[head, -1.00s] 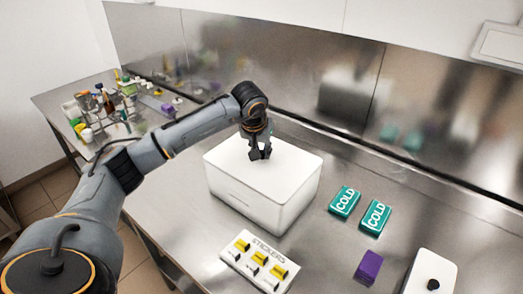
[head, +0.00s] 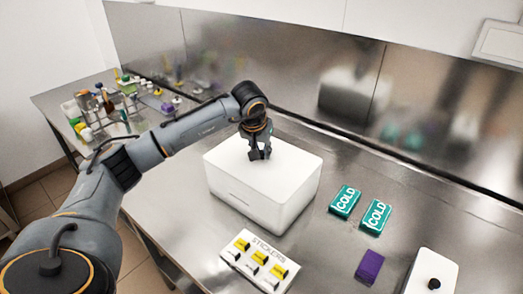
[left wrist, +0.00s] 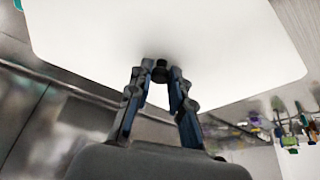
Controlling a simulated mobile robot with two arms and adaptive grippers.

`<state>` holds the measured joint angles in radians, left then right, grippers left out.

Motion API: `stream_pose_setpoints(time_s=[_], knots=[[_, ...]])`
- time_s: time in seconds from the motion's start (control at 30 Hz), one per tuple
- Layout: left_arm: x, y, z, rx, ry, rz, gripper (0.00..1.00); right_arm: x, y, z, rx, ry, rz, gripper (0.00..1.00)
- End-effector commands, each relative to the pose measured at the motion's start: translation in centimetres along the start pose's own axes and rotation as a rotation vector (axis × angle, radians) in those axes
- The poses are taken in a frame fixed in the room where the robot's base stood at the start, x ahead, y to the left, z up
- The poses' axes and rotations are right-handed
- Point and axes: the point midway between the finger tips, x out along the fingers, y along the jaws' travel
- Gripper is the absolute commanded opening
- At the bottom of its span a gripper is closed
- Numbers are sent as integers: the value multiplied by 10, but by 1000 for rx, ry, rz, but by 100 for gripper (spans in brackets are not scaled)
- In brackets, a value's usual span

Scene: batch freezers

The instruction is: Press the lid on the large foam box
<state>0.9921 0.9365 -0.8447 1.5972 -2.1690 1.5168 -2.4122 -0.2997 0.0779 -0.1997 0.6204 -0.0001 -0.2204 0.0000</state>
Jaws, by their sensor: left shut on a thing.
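The large white foam box (head: 262,209) stands on the steel counter. Its flat white lid (head: 285,165) lies on top, also filling the upper part of the left wrist view (left wrist: 220,40). In the head view no gap shows between lid and box; the far side is hidden. My left gripper (head: 260,157) points down at the middle of the lid. In the left wrist view the gripper (left wrist: 160,72) is shut on the lid's small dark knob (left wrist: 160,64). My right gripper is not in view.
Two teal cold packs (head: 345,201) (head: 376,217) lie right of the box. A sticker sheet (head: 260,262) lies in front, a purple block (head: 369,266) and a white item with a black knob (head: 430,272) at front right. A side table (head: 62,108) holds bottles.

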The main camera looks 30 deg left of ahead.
Motion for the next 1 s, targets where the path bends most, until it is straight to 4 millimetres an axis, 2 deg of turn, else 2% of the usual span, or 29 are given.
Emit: stream_pose_setpoints(time_s=[0.23, 0.27, 0.37, 0.6, 0.7, 1.0], knots=[[0, 0, 0, 0, 0, 1, 0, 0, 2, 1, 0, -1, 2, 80], [0, 0, 0, 0, 0, 1, 26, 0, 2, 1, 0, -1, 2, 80], [0, 0, 0, 0, 0, 1, 47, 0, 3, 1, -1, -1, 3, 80], [0, 0, 0, 0, 0, 1, 49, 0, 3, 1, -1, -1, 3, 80], [0, 0, 0, 0, 0, 1, 69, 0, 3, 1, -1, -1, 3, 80], [0, 0, 0, 0, 0, 1, 69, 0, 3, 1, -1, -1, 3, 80]])
